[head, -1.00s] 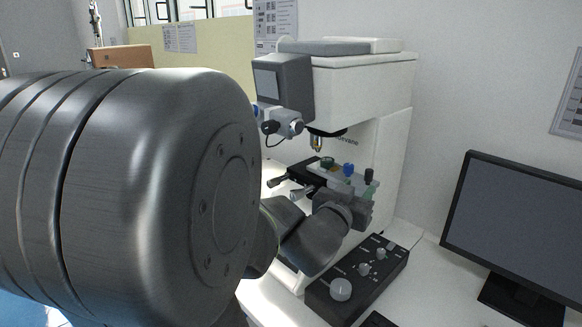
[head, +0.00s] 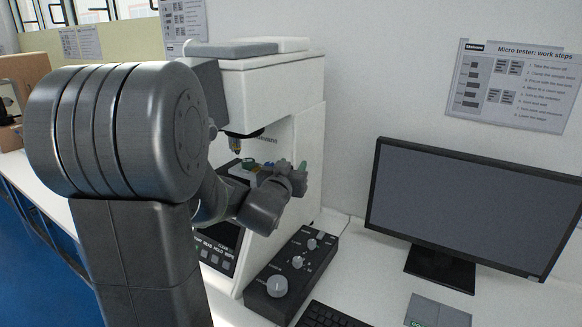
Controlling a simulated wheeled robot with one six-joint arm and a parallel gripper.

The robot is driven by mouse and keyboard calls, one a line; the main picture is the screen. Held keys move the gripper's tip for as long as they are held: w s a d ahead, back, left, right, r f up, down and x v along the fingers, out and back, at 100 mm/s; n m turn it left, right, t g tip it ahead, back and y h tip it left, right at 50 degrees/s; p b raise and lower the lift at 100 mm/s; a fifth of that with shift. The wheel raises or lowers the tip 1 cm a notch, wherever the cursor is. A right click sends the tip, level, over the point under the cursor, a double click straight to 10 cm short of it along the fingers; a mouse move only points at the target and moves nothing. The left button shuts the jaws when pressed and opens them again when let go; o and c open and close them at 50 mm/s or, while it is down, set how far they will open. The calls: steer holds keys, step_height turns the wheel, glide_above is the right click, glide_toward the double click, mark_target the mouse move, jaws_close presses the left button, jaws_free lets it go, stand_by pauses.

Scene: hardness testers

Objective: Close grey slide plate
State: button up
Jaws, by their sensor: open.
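A flat grey plate (head: 440,308) lies on the desk at the bottom right edge of the head view, below the monitor. It looks like the grey slide plate. A bit of green with pale lettering shows at its lower left, and its front is cut off by the frame. My gripper (head: 291,176) is at the white hardness tester, in front of its stage, well up and left of the plate. It is open. Its fingertips are small and partly hidden by my wrist. A small green part shows right beside it, and I cannot tell whether they touch.
The white tester (head: 310,140) stands behind my arm. A black control box with knobs (head: 297,262) and a keyboard (head: 330,316) lie in front of it. A monitor (head: 470,205) stands at the right.

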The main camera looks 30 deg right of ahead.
jaws_close()
steer(key=shift+w+a+p, duration=0.3)
steer(key=shift+w+a, duration=0.2)
steer(key=shift+w, duration=0.35)
steer(key=shift+w+a+p, duration=0.3)
steer(key=shift+w+a, duration=0.15)
steer(key=shift+w, duration=0.4)
jaws_free()
steer(key=shift+w, duration=0.15)
steer(key=b+v, duration=0.1)
steer(key=v, duration=1.3)
